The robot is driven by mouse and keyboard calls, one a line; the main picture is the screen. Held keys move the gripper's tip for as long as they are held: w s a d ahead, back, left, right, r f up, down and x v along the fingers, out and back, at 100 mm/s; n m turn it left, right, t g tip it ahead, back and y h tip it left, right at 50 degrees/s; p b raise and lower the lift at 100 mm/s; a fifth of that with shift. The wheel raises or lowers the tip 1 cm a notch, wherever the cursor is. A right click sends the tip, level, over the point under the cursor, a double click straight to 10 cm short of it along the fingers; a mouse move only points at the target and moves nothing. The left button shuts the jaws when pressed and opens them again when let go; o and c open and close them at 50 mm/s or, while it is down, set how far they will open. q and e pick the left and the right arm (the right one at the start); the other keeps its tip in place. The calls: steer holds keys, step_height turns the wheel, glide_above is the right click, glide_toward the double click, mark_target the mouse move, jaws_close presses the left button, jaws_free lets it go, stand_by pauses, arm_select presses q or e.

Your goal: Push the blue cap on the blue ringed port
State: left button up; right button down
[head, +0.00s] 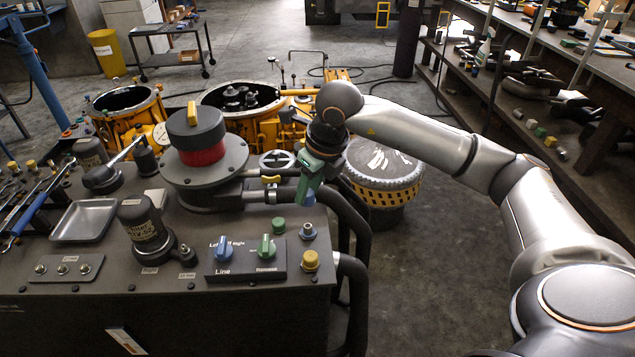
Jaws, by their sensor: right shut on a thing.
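My right gripper (308,191) comes in from the right and points down over the right end of the dark bench. It is shut on the blue cap (309,199), of which only a small part shows below the fingers. The blue ringed port (308,232) stands on the bench top just below the cap in the picture. A gap shows between cap and port. The port looks uncovered. My left gripper is not in view.
A green cap (278,225) sits left of the port and a brass-yellow cap (311,261) in front of it. The control box (245,262) with blue and green knobs is at left. Dark hoses (352,225) run close on the right. A red-banded cylinder (201,155) stands behind left.

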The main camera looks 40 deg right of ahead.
mark_target(306, 225)
steer(key=shift+f+b, duration=2.2)
steer(key=shift+f, duration=1.3)
steer(key=shift+b, duration=0.3)
steer(key=shift+f, duration=0.15)
steer(key=shift+f+b, duration=0.25)
steer(key=shift+b, duration=0.1)
